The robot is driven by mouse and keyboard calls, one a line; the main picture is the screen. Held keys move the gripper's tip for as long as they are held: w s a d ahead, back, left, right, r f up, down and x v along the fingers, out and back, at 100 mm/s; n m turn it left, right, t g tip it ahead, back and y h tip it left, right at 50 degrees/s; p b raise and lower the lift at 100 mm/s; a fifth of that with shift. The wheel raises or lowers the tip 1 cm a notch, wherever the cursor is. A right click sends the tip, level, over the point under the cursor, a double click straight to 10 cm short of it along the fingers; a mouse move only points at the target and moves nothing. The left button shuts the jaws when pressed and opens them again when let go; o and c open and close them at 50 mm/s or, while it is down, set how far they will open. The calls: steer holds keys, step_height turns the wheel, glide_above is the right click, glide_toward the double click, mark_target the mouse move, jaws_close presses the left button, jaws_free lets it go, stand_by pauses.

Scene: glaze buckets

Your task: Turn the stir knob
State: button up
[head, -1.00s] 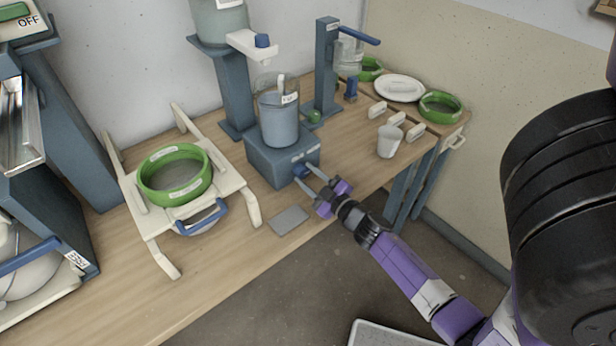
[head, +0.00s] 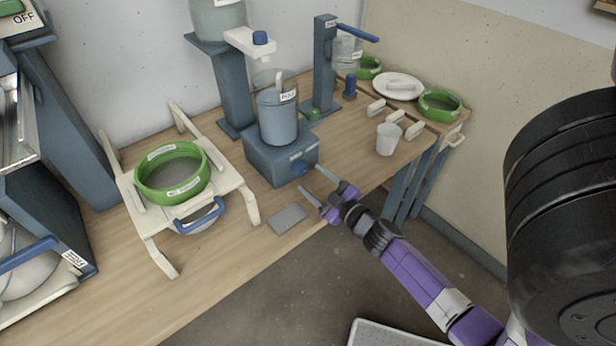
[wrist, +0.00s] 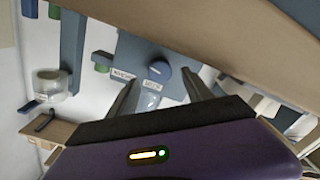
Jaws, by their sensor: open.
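The stir knob (head: 301,170) is a small blue round knob on the front of a blue-grey base box (head: 270,166). It also shows in the wrist view (wrist: 161,72), with a white label beside it. My gripper (head: 311,179) is open in front of the box, its two fingers pointing at the knob and apart from it, with nothing between them. In the wrist view the fingertips (wrist: 161,79) lie to either side of the knob. A grey-blue bucket (head: 278,118) with a labelled upright piece inside stands on the box.
A flat grey plate (head: 288,218) lies on the table in front of the box. A cream stand with a green-rimmed sieve (head: 172,173) is at left. A white cup (head: 388,139) and several cream blocks are at right. Blue-grey columns stand behind.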

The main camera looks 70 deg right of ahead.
steer(key=shift+b+v, duration=0.3)
steer(key=shift+v, duration=1.95)
